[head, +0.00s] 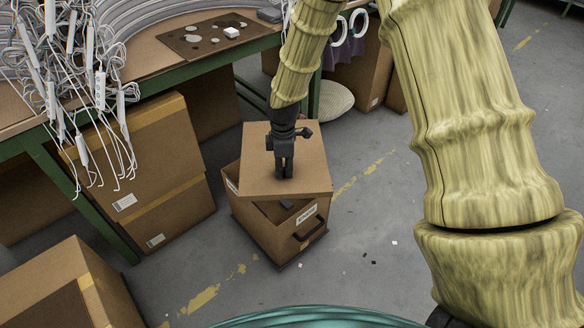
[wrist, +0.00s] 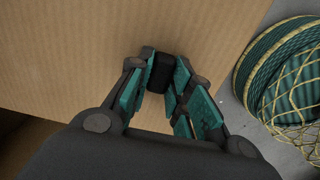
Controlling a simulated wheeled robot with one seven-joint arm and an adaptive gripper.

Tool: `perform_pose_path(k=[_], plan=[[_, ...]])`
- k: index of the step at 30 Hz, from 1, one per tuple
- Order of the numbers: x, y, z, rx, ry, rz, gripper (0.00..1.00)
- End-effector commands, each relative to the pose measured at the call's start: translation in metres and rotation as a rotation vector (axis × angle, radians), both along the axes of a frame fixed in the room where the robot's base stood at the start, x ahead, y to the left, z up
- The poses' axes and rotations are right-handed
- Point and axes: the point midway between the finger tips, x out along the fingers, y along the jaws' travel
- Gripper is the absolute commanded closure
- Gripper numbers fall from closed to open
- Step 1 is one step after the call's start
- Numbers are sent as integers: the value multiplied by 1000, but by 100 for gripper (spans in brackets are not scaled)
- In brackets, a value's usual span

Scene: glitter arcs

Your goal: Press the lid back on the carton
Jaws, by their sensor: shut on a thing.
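The brown carton (head: 262,228) stands on the floor, with a white label and a dark handle on its front side. Its flat cardboard lid (head: 309,184) lies over the top, skewed to the carton, with a front gap showing a dark inside. In the wrist view my gripper (wrist: 160,82) is shut on a small black knob (wrist: 160,72) on the lid (wrist: 70,50). The far side of the carton is hidden under the lid.
A green-framed workbench (head: 185,60) with tangled white cables (head: 75,80) stands at the left. Stacked cardboard boxes (head: 150,170) stand left of the carton, and another box (head: 65,290) is at lower left. A netted green round thing (wrist: 285,80) is at right in the wrist view. The floor to the right is mostly clear.

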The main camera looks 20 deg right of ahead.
Motion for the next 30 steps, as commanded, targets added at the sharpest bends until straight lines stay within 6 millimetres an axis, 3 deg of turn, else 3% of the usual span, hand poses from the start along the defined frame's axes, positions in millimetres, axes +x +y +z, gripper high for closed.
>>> perform_pose_path(k=[6,13,30], plan=[[9,-17,-21,-3,0,327,100],[14,-29,-37,-6,-1,574,100],[16,-33,-60,-8,-1,655,100]])
